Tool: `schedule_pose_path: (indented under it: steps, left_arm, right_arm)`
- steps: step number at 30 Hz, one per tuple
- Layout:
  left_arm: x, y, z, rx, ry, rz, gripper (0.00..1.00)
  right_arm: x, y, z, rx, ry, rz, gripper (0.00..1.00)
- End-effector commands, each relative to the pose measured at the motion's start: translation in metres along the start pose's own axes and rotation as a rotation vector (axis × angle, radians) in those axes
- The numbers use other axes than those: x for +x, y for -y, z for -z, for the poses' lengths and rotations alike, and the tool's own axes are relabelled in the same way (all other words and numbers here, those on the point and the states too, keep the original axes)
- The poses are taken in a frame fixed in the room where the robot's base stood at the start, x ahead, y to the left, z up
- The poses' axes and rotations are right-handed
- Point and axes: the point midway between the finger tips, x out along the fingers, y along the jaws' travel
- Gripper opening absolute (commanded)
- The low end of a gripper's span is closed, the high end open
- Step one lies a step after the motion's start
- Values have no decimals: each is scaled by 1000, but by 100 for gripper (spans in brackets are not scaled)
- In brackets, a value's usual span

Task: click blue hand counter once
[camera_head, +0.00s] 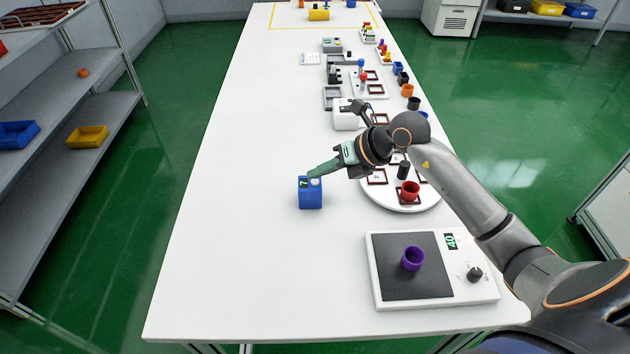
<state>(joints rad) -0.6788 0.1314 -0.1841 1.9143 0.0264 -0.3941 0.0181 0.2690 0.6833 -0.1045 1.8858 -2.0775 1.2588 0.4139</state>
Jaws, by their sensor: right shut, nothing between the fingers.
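The blue hand counter (311,197) stands upright on the white table, left of the round white turntable. Its top carries a small dark display with a green digit and a pale button. My right gripper (312,174) is shut and empty, its green fingers reaching in from the right with the tips at the top of the counter, by the button. I cannot tell whether the tips touch or press the button. My left gripper is not in view.
A round turntable (388,197) with pots stands under my right arm. A white scale (476,292) bearing a purple pot (413,259) is at the front right. Devices and coloured pots line the table's right side farther back. The table's left half is clear.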

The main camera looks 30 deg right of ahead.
Motion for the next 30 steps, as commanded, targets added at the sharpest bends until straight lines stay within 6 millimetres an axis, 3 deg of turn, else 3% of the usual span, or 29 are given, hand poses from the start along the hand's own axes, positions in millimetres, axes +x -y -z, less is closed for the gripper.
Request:
schedule_pose_path:
  steps: [30]
  left_arm:
    - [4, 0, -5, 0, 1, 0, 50]
  right_arm:
    - [7, 5, 5, 1, -2, 0, 0]
